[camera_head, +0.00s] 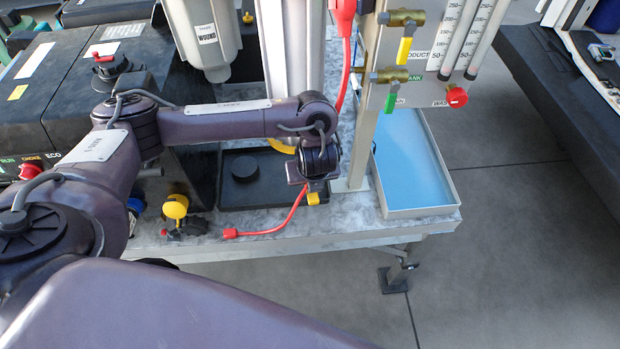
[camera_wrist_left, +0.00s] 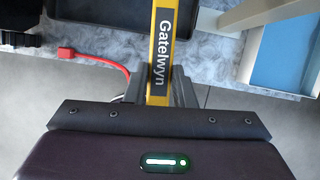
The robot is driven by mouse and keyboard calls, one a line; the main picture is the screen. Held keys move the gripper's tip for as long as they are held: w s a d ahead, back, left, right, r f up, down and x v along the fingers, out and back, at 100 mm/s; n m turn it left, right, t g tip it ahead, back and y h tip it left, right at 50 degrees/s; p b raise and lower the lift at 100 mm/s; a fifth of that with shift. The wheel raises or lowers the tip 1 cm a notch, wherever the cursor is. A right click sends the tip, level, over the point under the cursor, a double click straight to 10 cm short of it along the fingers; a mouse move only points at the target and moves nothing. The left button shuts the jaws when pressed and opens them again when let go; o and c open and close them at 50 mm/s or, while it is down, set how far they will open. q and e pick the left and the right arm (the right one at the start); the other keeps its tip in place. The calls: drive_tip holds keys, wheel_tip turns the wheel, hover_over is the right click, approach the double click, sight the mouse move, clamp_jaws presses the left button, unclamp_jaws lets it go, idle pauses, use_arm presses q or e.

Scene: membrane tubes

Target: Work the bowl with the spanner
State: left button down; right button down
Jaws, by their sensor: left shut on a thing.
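My left gripper (camera_head: 318,180) hangs over the bench near its front edge. It is shut on a yellow spanner with a black "Gatelwyn" label. In the left wrist view the spanner's handle (camera_wrist_left: 159,50) runs up from between the fingers (camera_wrist_left: 157,96) and out of the top edge. In the head view a yellow curved piece (camera_head: 282,146), probably its far end, shows behind my forearm. A pale housing bowl marked "WOUND" (camera_head: 210,55) hangs at the upper left, apart from the gripper. A second pale cylinder (camera_head: 290,50) stands behind my arm. My right gripper is out of view.
A black tray (camera_head: 235,197) with a black round cap lies left of the gripper. A red cable (camera_head: 290,215) lies beside it. A post (camera_head: 362,130), valve panel (camera_head: 430,65) and blue-floored tray (camera_head: 445,185) stand right. A yellow knob (camera_head: 175,206) is at front left.

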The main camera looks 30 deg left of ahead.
use_arm(q)
drive_tip(key=shift+r, duration=0.8)
drive_tip(key=shift+w+d+n+g+y, duration=0.3)
drive_tip(key=shift+w+d+n, duration=0.9)
drive_tip(key=shift+w+d, duration=0.25)
